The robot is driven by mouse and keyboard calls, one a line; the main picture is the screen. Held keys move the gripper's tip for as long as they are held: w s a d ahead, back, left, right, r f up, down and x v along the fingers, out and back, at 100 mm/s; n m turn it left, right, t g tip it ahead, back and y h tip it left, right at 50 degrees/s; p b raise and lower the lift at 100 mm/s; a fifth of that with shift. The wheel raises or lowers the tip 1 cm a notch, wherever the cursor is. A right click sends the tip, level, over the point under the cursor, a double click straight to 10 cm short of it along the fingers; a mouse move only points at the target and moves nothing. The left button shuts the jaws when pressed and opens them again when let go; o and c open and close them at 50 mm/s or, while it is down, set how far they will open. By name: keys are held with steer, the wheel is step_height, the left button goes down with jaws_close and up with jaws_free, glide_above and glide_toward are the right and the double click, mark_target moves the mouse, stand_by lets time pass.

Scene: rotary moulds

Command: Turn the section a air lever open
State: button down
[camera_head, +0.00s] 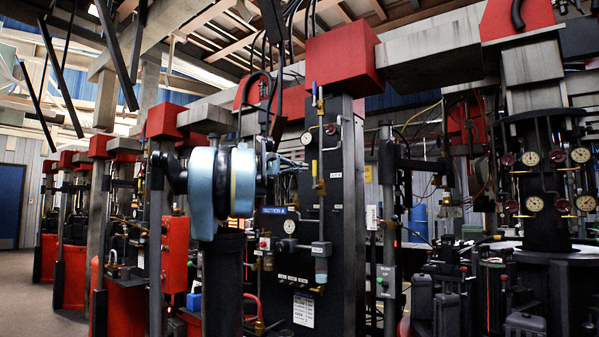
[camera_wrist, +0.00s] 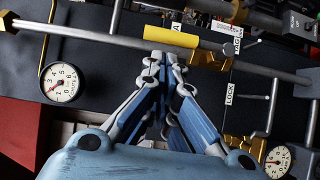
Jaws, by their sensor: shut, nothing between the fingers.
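The yellow handle (camera_wrist: 171,36) lies in line with the grey pipe (camera_wrist: 95,36) in the wrist view, with a brass valve fitting (camera_wrist: 205,60) at its right end. A white label, partly covered and showing an "A", sits behind it. My gripper (camera_wrist: 163,62) is shut and empty, its fingertips just below the yellow handle in the picture; I cannot tell whether they touch it. In the head view, the blue "SECTION A" sign (camera_head: 274,210) is on the dark panel (camera_head: 340,225). My gripper (camera_head: 298,163) reaches toward that panel, and my wrist hides part of it.
A white gauge (camera_wrist: 62,83) and a second gauge (camera_wrist: 278,160) flank my fingers. A "LOCK" tag (camera_wrist: 229,93) is close on the right. A red box (camera_head: 175,255) stands left of the panel, and dark machinery (camera_head: 545,240) crowds the right. Bare floor shows at far left.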

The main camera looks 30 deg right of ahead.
steer(key=w+a, duration=0.4)
steer(key=a, duration=0.7)
stand_by(0.3)
steer(key=s+a+f+n+t+y, duration=0.1)
steer(key=s+a+f+y, duration=0.25)
steer(key=f, duration=0.65)
steer(key=s+a+f+t+y, duration=0.1)
steer(key=s+a+f+y, duration=0.2)
steer(key=f, duration=0.8)
steer(key=s+a+f+n+t+y, duration=0.1)
steer(key=s+a+f, duration=0.3)
steer(key=f, duration=0.6)
steer(key=s+a+f+t+y, duration=0.1)
steer(key=s+a+f+y, duration=0.2)
steer(key=f, duration=0.8)
steer(key=s+a+f+y, duration=0.3)
steer(key=s+a+f, duration=0.4)
steer(key=f, duration=0.5)
steer(key=s+a+f+t+y, duration=0.1)
steer(key=s+a+f+y, duration=0.3)
steer(key=a+f, duration=0.5)
step_height(320, 180, down, 3)
steer(key=shift+s+r+n+t, duration=0.1)
steer(key=shift+s+n+t, duration=0.25)
steer(key=shift+s, duration=0.75)
steer(key=shift+w, duration=0.1)
